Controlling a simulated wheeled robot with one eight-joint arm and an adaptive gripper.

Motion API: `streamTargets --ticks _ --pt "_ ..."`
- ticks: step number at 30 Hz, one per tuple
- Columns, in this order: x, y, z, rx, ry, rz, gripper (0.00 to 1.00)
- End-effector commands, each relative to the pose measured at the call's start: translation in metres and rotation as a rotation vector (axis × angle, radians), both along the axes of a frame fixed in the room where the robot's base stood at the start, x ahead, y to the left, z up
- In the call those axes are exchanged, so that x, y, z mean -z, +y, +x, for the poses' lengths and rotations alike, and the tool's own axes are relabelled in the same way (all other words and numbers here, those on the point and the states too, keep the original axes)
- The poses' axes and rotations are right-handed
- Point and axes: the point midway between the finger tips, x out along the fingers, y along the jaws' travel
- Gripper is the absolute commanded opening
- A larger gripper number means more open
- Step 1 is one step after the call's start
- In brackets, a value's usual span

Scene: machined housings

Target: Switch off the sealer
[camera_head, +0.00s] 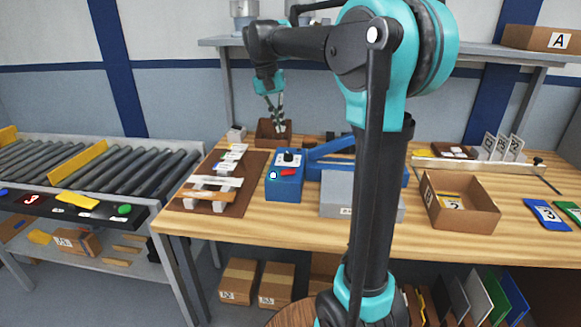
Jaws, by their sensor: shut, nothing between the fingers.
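The sealer's blue control box (287,190) stands on the wooden bench left of centre. It carries a dark knob (288,157), a red switch (289,172) and a small pale round lamp or button (272,175) on its left. A blue sealer arm (331,147) extends to the right behind it; my arm hides part of it. My gripper (279,121) points down, shut and empty, behind and above the control box. It overlaps a small brown open box in the picture; I cannot tell whether its tips are inside.
The small brown box (262,137) sits at the bench's back edge. A brown mat (240,196) with several parts lies left of the sealer. A grey block (340,192) is right of it, then an open carton (433,218). A roller conveyor (120,172) stands left. A shelf runs above.

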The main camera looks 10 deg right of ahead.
Motion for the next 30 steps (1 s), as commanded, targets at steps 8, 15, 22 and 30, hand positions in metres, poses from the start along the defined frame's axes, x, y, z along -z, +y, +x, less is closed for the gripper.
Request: streamTargets --ticks 8,15,22,30 --pt "0.000 0.000 0.000 0.001 0.000 0.000 0.00" --pt "0.018 -0.004 -0.001 0.001 0.000 0.000 0.00" --pt "0.061 -0.012 -0.004 0.001 0.000 0.000 0.00" --pt "0.110 -0.022 -0.007 0.000 0.000 0.001 0.00"
